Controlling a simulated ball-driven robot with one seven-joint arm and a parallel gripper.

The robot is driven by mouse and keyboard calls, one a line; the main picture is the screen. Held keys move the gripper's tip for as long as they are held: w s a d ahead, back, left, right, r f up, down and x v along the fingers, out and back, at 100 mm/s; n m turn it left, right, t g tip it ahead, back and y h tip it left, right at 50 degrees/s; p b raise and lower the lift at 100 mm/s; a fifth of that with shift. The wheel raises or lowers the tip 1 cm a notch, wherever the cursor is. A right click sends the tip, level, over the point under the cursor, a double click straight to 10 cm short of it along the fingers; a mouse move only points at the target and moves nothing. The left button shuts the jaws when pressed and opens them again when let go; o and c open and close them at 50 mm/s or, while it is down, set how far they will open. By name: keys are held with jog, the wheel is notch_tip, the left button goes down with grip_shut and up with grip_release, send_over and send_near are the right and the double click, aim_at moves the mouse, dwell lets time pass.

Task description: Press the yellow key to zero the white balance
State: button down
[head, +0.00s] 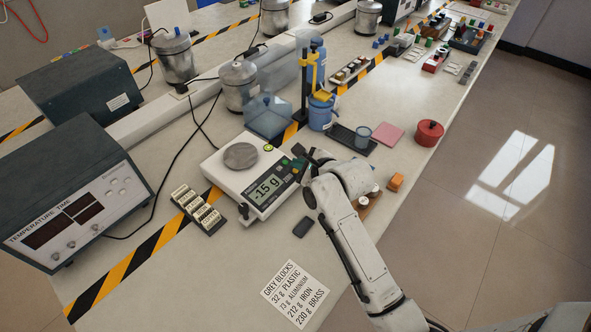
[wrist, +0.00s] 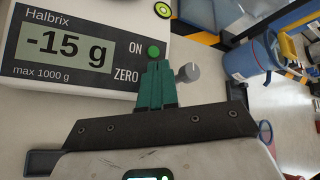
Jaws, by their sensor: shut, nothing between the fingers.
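The white balance (head: 214,168) stands on the bench with its round grey pan (head: 240,156) empty. Its display (wrist: 63,46) reads -15 g, also legible in the head view. A green key (wrist: 154,51) sits beside the ON label. The yellow key is not visible; my gripper's teal fingers cover the spot beside the ZERO label. My gripper (wrist: 155,68) is shut and empty, its tips at the balance's front panel just below the green key. I cannot tell whether they touch the panel. In the head view the gripper is partly hidden by my arm.
A grey knob (wrist: 188,72) sits right of the fingers. Labelled blocks (head: 198,209) stand left of the balance, and a dark small block (head: 303,228) lies in front. A blue container (head: 321,112), a dark tray (head: 344,138) and a red pot (head: 429,133) stand beyond my arm.

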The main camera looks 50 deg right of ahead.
jog(key=shift+w+f, duration=0.1)
jog(key=shift+f, duration=0.3)
jog(key=shift+f, duration=0.3)
dwell(0.6)
jog(key=shift+r, duration=0.15)
dwell(0.3)
jog(key=shift+r+p, duration=0.6)
jog(key=shift+p, duration=0.25)
jog(key=r+p, duration=0.2)
jog(key=s+r+p, duration=0.1)
jog(key=r+p, duration=0.2)
jog(key=shift+s, duration=0.1)
jog(key=shift+f, duration=0.1)
dwell(0.7)
